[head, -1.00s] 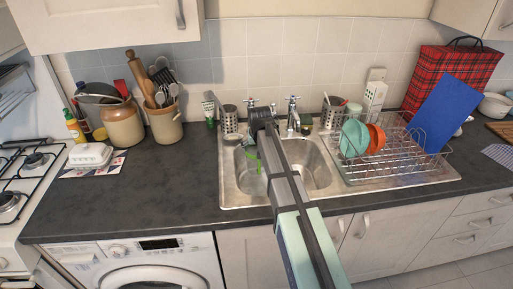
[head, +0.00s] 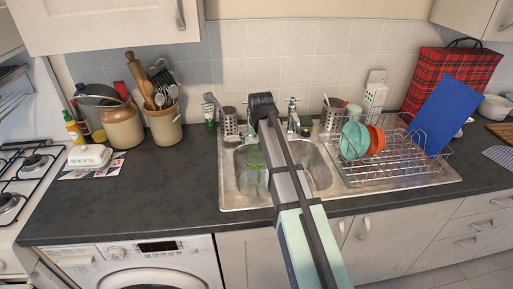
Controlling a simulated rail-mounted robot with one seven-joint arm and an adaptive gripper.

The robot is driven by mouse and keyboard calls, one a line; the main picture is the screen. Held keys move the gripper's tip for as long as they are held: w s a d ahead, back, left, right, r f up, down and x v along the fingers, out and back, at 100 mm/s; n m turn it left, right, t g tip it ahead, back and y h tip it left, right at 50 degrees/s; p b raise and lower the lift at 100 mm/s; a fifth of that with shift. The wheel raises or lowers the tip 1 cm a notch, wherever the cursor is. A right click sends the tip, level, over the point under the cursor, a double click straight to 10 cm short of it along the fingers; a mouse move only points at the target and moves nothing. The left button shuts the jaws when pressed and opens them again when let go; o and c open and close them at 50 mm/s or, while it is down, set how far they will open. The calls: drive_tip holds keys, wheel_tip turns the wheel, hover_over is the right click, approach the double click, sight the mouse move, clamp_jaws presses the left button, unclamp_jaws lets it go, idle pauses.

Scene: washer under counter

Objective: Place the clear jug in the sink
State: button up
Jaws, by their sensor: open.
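The clear jug (head: 251,176) has a green rim and green markings or handle. It is inside the left part of the sink (head: 229,196), partly behind my arm, and looks roughly upright; its base is hard to make out. My gripper (head: 262,106) is the dark end of my arm, above the back of the sink and apart from the jug in the picture. It is open, with no object seen in it; its fingertips are mostly hidden from this side.
A wire dish rack (head: 395,160) with plates stands on the drainer at the right. A metal utensil holder (head: 229,121) and the tap (head: 292,115) stand behind the sink. Crocks (head: 122,126) are at the back left. The counter left of the sink (head: 170,180) is clear.

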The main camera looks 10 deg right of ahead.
drive_tip(key=shift+b+v, duration=0.35)
drive_tip(key=shift+v, duration=2.65)
